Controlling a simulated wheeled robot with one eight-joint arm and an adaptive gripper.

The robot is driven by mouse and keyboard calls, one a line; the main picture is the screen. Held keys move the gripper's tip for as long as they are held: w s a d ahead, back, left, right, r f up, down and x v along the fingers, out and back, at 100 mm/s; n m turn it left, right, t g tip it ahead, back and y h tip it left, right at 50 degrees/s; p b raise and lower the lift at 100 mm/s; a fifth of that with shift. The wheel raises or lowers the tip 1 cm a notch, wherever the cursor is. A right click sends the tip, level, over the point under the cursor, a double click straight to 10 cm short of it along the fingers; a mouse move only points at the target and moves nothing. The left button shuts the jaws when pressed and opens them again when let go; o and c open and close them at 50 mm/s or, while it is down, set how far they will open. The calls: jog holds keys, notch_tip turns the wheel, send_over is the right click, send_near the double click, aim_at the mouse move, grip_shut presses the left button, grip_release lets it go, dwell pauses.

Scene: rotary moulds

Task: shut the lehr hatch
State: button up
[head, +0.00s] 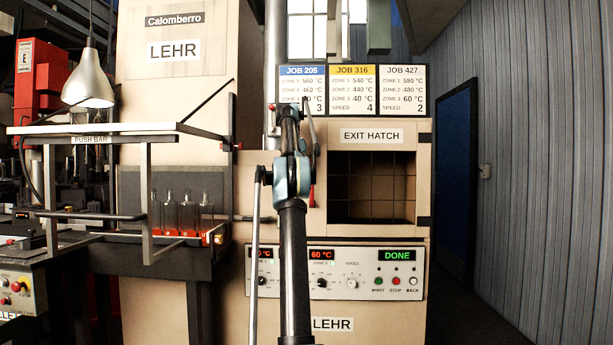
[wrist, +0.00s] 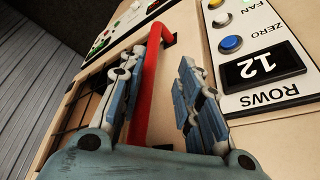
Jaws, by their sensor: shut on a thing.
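The lehr's exit hatch (head: 343,225) is a beige panel with a dark, gridded window or opening, dark hinges on its right edge and an EXIT HATCH label (head: 371,136). In the head view it looks roughly in line with the lehr front; I cannot tell whether a gap is left. Its red handle (head: 312,196) is at the left side, mostly behind my arm. In the wrist view the red bar handle (wrist: 151,85) runs between the fingers of my gripper (wrist: 171,50), which is shut on it. The left finger lies against the bar. The fingertips are hidden in the head view.
A control panel (head: 338,281) reading DONE is below the hatch. Job cards (head: 352,90) stand above it. A ROWS panel (wrist: 262,68) is close beside my gripper. At left are a PUSH BAR frame (head: 92,139), a lamp (head: 88,88) and several bottles (head: 188,216).

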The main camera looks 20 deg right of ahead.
jog(key=s+a, duration=0.2)
jog(key=a, duration=0.6)
jog(key=shift+s+a, duration=0.2)
jog(key=shift+a, duration=0.1)
jog(key=s+a+f+n+y, duration=0.1)
jog(key=s+a+f+n, duration=0.3)
jog(key=s, duration=0.6)
jog(key=s+a+f+n, duration=0.1)
jog(key=s+a+f, duration=0.3)
jog(key=s+f, duration=0.4)
jog(key=s+a+f+n+y, duration=0.1)
jog(key=s+a+f+n, duration=0.25)
jog(key=s, duration=0.75)
jog(key=s+a+f+n+y, duration=0.1)
jog(key=s+a+f+n, duration=0.2)
jog(key=s+f, duration=1)
jog(key=s+a+f+n+t+y, duration=0.1)
jog(key=s+a+f+n, duration=0.2)
jog(key=s+f, duration=1)
notch_tip(320, 180, down, 6)
jog(key=shift+a+f, duration=0.25)
jog(key=shift+a, duration=0.7)
